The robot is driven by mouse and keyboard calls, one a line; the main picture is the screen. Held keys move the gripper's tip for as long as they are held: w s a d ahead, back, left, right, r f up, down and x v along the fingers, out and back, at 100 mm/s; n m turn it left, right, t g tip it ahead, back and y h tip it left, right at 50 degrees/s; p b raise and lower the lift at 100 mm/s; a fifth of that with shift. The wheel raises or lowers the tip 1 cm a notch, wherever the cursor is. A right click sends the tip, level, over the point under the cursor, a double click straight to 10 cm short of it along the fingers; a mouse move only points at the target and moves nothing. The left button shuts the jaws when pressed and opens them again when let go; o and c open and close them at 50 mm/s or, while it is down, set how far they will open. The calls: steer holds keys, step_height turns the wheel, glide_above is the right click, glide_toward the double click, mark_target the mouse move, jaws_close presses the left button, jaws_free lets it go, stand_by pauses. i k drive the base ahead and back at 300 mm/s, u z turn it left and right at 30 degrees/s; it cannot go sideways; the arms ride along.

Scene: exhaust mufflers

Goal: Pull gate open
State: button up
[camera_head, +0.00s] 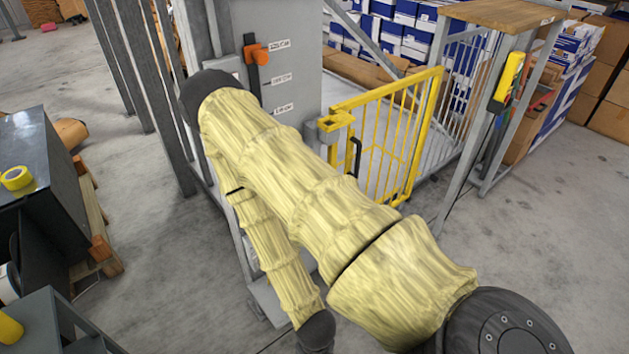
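The yellow barred gate (412,108) stands right of centre, between a grey cabinet-like post (300,75) and grey railings. A yellow bracket (337,121) sits at its left end beside the grey post. A black handle (355,158) shows near the gate's left side. I cannot tell if the gate is fully shut. The lower left part of the gate is hidden behind my yellow-sleeved arm, which crosses the middle of the view. My gripper is not visible.
A grey-framed stand with a wooden top (500,14) and a yellow device (509,77) is right of the gate. Stacked blue-white boxes (575,60) are behind. A dark bench (45,175) is at left. The floor (560,220) at right is clear.

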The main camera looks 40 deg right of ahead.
mark_target(337, 115)
steer(key=z, duration=1.8)
steer(key=k, duration=0.5)
steer(key=z, duration=0.45)
steer(key=i, duration=1.55)
steer(key=u, duration=0.95)
